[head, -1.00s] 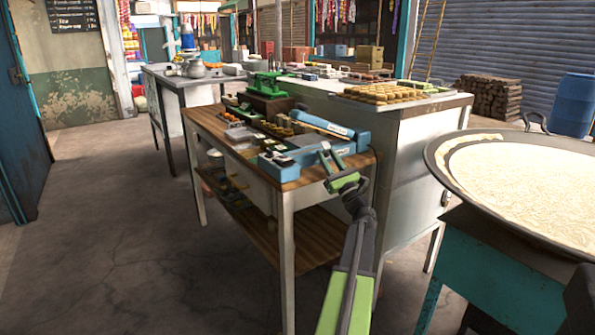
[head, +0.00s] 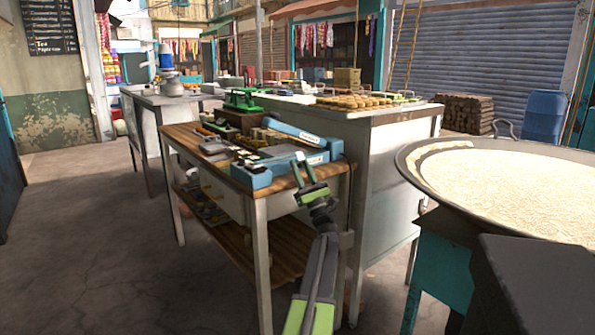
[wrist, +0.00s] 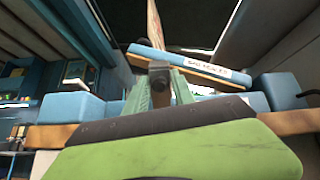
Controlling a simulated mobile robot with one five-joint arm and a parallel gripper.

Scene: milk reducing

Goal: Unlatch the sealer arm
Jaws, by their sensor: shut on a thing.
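The blue bag sealer (head: 250,176) lies along the near edge of the wooden table. Its long blue arm (head: 288,131) slants above the base in the head view. In the wrist view a labelled blue bar (wrist: 190,66) crosses tilted, higher at its left end. My gripper (head: 304,170) is at the table's near right corner, beside the sealer. In the wrist view its green fingers (wrist: 160,90) are closed around a small grey piece (wrist: 158,68) in front of the bar. The fingers hide part of this piece, and I cannot tell how it joins the sealer.
The wooden table (head: 322,182) holds several small items and a green device (head: 243,99). A white counter (head: 405,122) with a tray of sweets stands behind on the right. A large round pan (head: 490,175) is close at the right. Floor is clear at the left.

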